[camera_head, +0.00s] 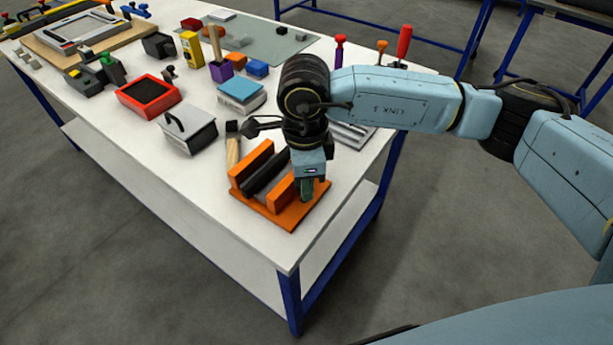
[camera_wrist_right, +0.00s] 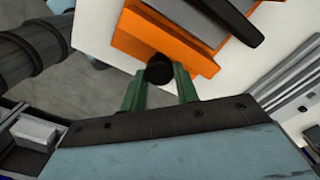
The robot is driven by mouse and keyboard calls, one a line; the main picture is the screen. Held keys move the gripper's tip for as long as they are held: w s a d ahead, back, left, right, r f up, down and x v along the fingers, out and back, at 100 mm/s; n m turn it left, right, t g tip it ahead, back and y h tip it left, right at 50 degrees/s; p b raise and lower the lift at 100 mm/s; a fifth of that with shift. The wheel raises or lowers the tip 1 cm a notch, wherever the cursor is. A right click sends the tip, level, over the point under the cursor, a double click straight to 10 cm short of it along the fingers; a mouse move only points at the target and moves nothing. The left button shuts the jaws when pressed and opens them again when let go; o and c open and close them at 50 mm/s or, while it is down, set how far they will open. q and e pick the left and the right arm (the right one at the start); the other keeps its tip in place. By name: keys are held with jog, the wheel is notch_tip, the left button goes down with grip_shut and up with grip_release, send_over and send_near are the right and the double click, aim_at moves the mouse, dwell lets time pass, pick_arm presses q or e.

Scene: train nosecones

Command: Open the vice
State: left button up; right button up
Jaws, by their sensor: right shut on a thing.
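The orange vice (camera_head: 262,211) sits near the front corner of the white table. Its two orange jaws stand upright with a dark bar (camera_head: 264,172) between them. My right gripper (camera_head: 306,190) points down at the near right side of the vice. In the right wrist view the vice (camera_wrist_right: 150,38) is at the top, and the green fingers of my right gripper (camera_wrist_right: 160,85) are closed around a round black knob (camera_wrist_right: 159,70) beside its orange base. In the head view the knob is hidden by the gripper. My left gripper is not in view.
A hammer (camera_head: 233,150) lies just behind the vice. A grey box with a black handle (camera_head: 187,131), a red tray (camera_head: 148,95) and a blue-topped block (camera_head: 240,92) stand farther back. The table's front edge is close to the vice.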

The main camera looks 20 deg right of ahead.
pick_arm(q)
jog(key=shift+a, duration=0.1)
pick_arm(e)
jog(key=shift+a+r, duration=0.1)
jog(key=shift+a, duration=0.2)
jog(key=o, duration=1)
jog(key=shift+c, duration=0.2)
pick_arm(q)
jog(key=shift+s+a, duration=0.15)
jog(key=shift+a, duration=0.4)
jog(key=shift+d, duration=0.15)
pick_arm(e)
jog(key=shift+w, duration=0.1)
